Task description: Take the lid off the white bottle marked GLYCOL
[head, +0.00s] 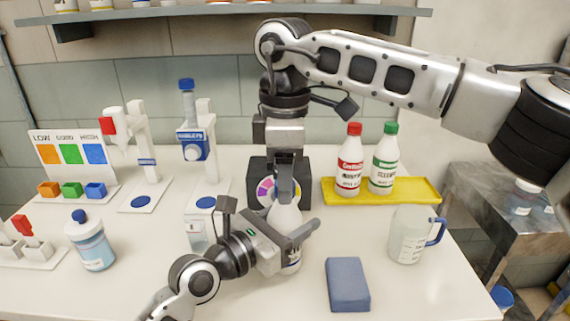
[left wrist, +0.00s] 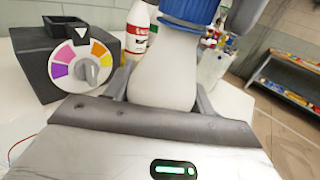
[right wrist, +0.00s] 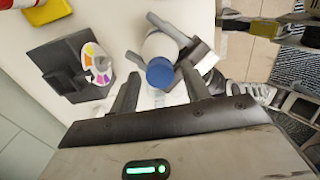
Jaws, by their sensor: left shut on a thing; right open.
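The white bottle (head: 287,217) stands on the table in the middle of the head view. Its label is mostly hidden there, and I cannot read it. Its blue lid (left wrist: 190,10) is on the bottle in the left wrist view, and it also shows from above in the right wrist view (right wrist: 160,73). My left gripper (head: 291,238) is shut on the bottle's body, a finger on each side. My right gripper (head: 287,190) points down over the bottle's top, open. Its fingertips (right wrist: 160,84) appear either side of the lid; whether they reach down around it I cannot tell.
A dark box with a coloured dial (left wrist: 85,68) stands close behind the bottle. A yellow tray (head: 422,190) holds a red-capped and a green-capped bottle. A jug (head: 410,236) and blue block (head: 347,284) are at right. A blue-capped bottle (head: 92,246) is at left.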

